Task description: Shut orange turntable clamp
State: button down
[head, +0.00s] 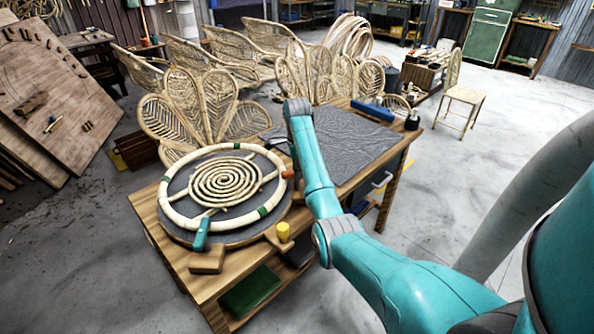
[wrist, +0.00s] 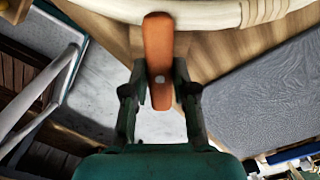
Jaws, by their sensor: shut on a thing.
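The orange turntable clamp (head: 288,174) shows at the right edge of the round turntable (head: 232,238) in the head view, close beside my arm. In the head view my gripper is mostly hidden behind my arm.
A pale rattan ring (head: 166,206) and spiral (head: 226,180) lie on the turntable. A teal clamp (head: 201,235), a yellow knob (head: 283,232) and a wooden block (head: 207,260) are near its front. A grey mat (head: 350,140) covers the table's right. Rattan chair backs stand behind.

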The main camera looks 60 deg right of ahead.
jog(key=shift+m, duration=0.8)
jog(key=c, duration=0.9)
grip_release()
